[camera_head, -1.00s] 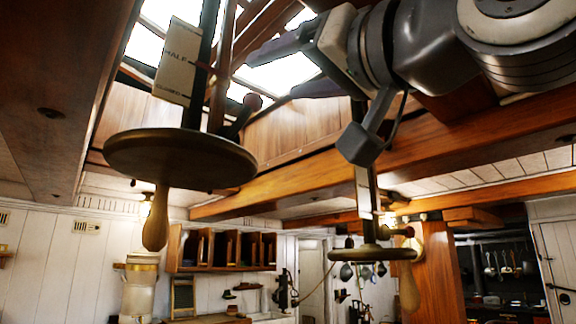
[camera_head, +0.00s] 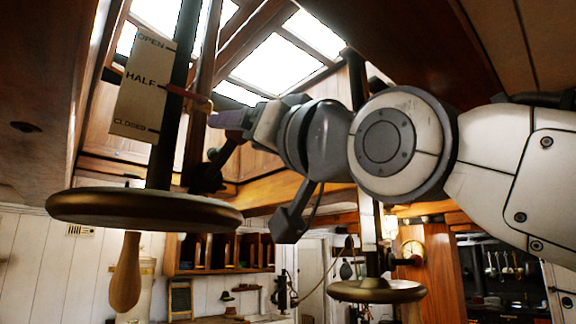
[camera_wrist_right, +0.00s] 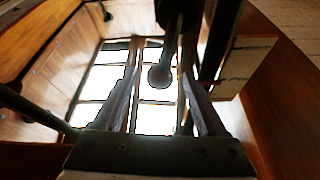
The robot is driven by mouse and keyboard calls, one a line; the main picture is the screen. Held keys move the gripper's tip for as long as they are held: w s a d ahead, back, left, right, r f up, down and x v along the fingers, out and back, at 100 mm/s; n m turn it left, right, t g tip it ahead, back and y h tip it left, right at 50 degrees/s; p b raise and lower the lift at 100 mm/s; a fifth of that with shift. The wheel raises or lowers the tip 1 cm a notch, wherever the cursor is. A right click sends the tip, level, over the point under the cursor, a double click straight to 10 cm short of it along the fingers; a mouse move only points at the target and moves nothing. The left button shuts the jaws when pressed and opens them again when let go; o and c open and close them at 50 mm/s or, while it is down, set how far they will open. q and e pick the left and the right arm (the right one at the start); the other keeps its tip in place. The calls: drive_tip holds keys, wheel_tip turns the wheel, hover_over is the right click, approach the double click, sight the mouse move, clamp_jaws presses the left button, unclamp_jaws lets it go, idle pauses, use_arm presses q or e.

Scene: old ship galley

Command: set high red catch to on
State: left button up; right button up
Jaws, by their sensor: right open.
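A dark lever (camera_head: 205,180), which looks like the catch, stands above the near bronze handwheel (camera_head: 145,208) in the head view, tilted up to the right. Its upper end is hidden at my right gripper (camera_head: 222,117). In the right wrist view, a round knob (camera_wrist_right: 160,76) on a stem shows dark against the skylight, between the open fingers of my right gripper (camera_wrist_right: 163,85). I cannot tell its colour there or whether the fingers touch it. My left gripper is not in view.
A plate marked OPEN, HALF and CLOSED (camera_head: 140,100) stands left of the dark post, with a red pointer (camera_head: 180,92) near HALF. A wooden handle (camera_head: 125,275) hangs under the near wheel. A second wheel (camera_head: 376,291) is farther right. Wooden beams surround the skylight (camera_head: 275,65).

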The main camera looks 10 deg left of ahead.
drive_tip(key=shift+p+x, duration=0.35)
drive_tip(key=shift+x, duration=0.7)
clamp_jaws()
idle(0.7)
